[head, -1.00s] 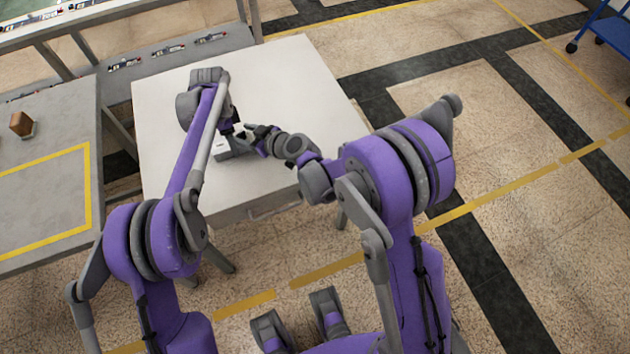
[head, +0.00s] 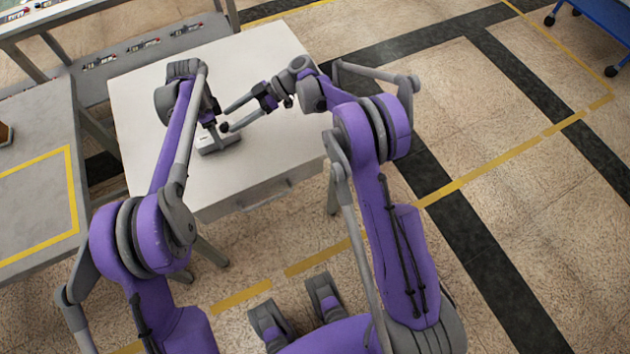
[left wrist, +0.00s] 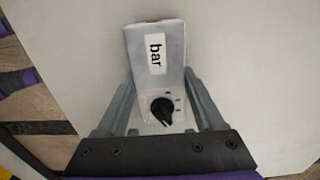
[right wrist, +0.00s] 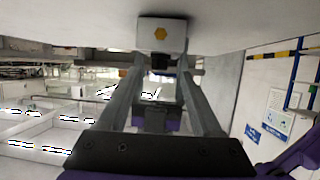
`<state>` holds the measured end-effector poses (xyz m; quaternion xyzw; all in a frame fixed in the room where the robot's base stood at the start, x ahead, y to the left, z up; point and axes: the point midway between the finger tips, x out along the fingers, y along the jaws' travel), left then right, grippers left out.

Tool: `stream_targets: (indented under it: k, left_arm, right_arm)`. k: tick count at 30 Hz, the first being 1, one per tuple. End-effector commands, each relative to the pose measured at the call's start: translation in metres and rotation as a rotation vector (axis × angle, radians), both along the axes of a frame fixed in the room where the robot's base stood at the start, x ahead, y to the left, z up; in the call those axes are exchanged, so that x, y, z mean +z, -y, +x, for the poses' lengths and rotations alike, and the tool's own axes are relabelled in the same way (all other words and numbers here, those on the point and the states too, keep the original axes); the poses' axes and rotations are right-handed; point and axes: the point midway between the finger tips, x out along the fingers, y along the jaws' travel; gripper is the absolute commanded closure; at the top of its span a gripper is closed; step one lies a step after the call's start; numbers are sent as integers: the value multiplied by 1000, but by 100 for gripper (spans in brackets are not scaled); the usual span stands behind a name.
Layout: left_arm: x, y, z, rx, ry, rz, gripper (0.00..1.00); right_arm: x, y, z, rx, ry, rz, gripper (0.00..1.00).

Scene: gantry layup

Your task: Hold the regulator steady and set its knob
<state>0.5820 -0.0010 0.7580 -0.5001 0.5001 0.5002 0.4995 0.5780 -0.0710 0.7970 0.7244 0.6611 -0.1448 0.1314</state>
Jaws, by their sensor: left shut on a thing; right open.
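The regulator (head: 222,147), a pale box, sits on the white table. In the left wrist view it shows a "bar" label (left wrist: 156,54) and a black knob (left wrist: 163,111) with small marks beside it; I cannot read its setting. My left gripper (left wrist: 162,100) is shut on the regulator, one finger on each side of it. My right gripper (head: 226,118) is open and empty, its fingers spread toward the regulator from the right and apart from it. In the right wrist view the regulator's end with a yellow hexagon (right wrist: 160,34) is beyond the fingertips (right wrist: 159,68).
The white table (head: 265,75) is otherwise clear, with free room to the right. A grey table (head: 35,150) with a yellow outline stands at left. A grey shelf (head: 150,55) with small parts runs behind. A blue cart (head: 600,30) is far right.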

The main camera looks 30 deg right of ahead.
Motion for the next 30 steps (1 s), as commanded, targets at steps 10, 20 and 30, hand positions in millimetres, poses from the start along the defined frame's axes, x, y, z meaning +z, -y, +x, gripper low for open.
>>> stream_targets:
  k: [10,20,30]
  left_arm:
    - [0,0,0,-1,-1,0,100]
    - [1,0,-1,-1,-1,0,100]
    - [0,1,-1,-1,-1,0,100]
  right_arm:
    - [27,66,-6,-6,-1,0,34]
    - [52,74,-28,-78,-139,-93,34]
    - [68,58,-71,-243,-350,-252,34]
